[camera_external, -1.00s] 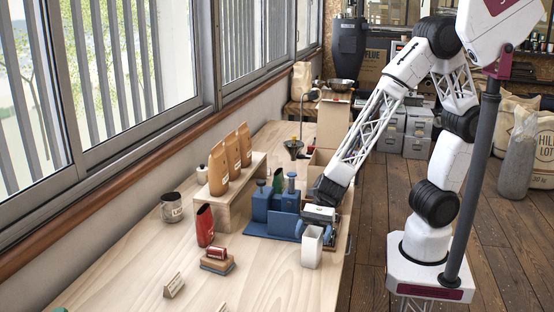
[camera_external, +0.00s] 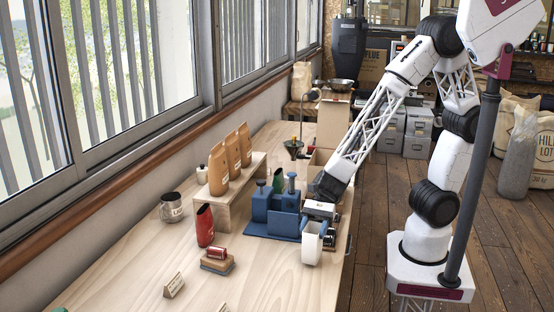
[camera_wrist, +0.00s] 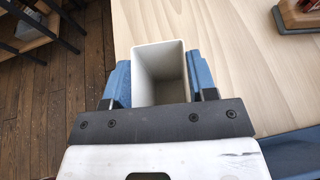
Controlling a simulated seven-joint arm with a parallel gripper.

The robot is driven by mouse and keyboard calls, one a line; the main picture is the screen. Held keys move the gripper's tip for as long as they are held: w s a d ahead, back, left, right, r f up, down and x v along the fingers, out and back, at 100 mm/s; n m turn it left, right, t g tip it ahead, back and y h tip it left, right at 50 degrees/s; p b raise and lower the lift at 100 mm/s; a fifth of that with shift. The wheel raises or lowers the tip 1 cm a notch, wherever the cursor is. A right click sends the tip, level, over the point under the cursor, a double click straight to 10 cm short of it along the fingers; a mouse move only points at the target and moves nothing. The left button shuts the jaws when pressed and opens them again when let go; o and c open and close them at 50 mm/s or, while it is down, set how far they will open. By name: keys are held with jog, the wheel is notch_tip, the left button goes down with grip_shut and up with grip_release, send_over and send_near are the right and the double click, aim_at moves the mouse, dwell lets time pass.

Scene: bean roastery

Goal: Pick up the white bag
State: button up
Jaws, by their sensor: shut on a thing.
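The white bag (camera_external: 311,248) is a pale, square, open-topped container at the right front edge of the wooden table. In the wrist view I look down into the empty-looking white bag (camera_wrist: 160,62). My gripper (camera_external: 320,232) is shut on it, with a blue finger against each of two opposite sides, as the wrist view of my gripper (camera_wrist: 158,78) shows. The bag looks slightly tilted in the outside view. I cannot tell whether its base still touches the table.
A blue tamping stand (camera_external: 272,212) stands just behind and left of the bag. A red cup (camera_external: 205,226), a brush block (camera_external: 217,262), a metal mug (camera_external: 172,207) and a small sign (camera_external: 174,285) are further left. Brown bags (camera_external: 232,158) stand on a wooden riser (camera_external: 230,205). The front table is clear.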

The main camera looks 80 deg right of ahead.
notch_tip(320, 180, up, 2)
jog(key=shift+r, duration=0.15)
jog(key=s+d+r, duration=0.1)
jog(key=s+d, duration=0.9)
jog(key=s, duration=0.2)
jog(key=shift+d, duration=0.25)
jog(key=shift+r, duration=0.1)
